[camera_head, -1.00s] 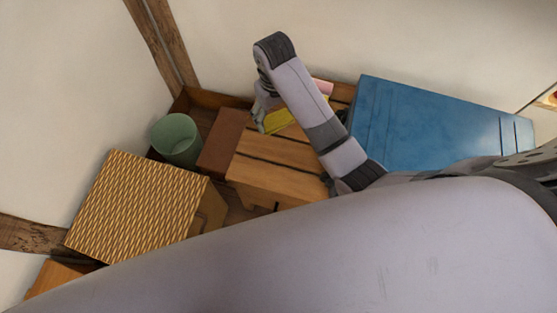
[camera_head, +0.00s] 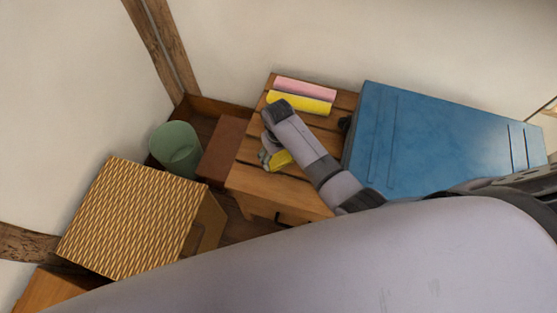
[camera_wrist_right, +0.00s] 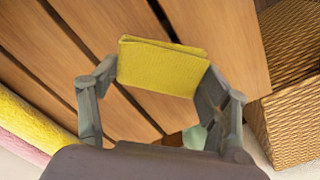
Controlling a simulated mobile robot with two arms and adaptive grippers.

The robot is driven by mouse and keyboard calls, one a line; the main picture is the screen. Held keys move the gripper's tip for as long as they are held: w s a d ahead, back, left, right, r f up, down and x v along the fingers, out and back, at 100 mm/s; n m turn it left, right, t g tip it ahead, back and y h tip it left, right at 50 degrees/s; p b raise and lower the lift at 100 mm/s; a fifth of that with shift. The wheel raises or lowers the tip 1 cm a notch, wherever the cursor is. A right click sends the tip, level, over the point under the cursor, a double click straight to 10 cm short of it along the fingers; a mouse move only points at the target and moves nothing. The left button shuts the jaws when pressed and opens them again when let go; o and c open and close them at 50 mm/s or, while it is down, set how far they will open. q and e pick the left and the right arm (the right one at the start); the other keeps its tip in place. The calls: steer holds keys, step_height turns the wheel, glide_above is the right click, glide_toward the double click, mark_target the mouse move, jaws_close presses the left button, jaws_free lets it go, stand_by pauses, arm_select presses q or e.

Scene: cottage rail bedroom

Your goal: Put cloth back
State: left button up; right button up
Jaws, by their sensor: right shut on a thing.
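A folded yellow cloth (camera_wrist_right: 160,66) is between the fingers of my right gripper (camera_wrist_right: 158,85), which is shut on it. In the head view my right gripper (camera_head: 268,158) is over the slatted wooden table (camera_head: 262,185), and a bit of the yellow cloth (camera_head: 279,160) shows beside its fingers. Slats show below the cloth in the wrist view; I cannot tell whether the cloth touches them. The left gripper is not in view.
A yellow roll (camera_head: 299,103) and a pink roll (camera_head: 305,88) lie at the table's back. A blue chest (camera_head: 430,140) stands to the right. A green bin (camera_head: 176,148), a brown box (camera_head: 221,150) and a woven-top box (camera_head: 135,215) are left.

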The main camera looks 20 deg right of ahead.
mark_target(279, 161)
step_height(279, 161, down, 3)
steer(key=shift+r+b, duration=0.15)
steer(key=shift+b, duration=0.2)
steer(key=shift+f, duration=0.25)
steer(key=shift+f, duration=0.1)
steer(key=o, duration=1.1)
step_height(279, 161, up, 12)
steer(key=p, duration=0.2)
steer(key=shift+p, duration=0.4)
